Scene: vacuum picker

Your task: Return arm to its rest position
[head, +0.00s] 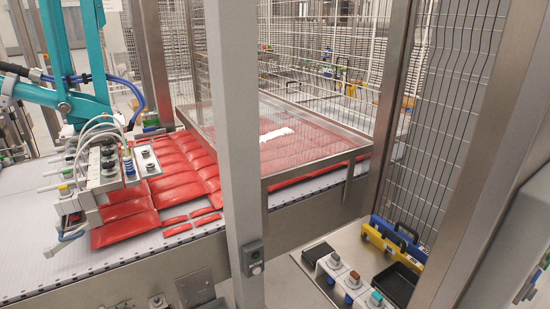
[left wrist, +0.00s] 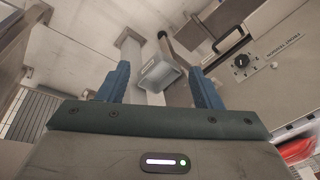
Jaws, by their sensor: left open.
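My left gripper (left wrist: 158,72) shows in the left wrist view. Its two blue fingers stand wide apart, with nothing between them touching either one. Behind the gap is a grey box-like fitting (left wrist: 162,76) on a post, apart from the fingers. Neither of my grippers shows in the head view, and my right arm is in no view. A teal picker machine (head: 85,102) stands at the left of the head view, its suction head (head: 100,168) over red packs (head: 125,230) on a white conveyor (head: 40,225).
A grey post (head: 238,130) with a button box (head: 253,257) rises in front. Wire fencing (head: 420,150) closes the right. Blue and yellow cases (head: 398,240) and a black tray (head: 395,284) lie lower right.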

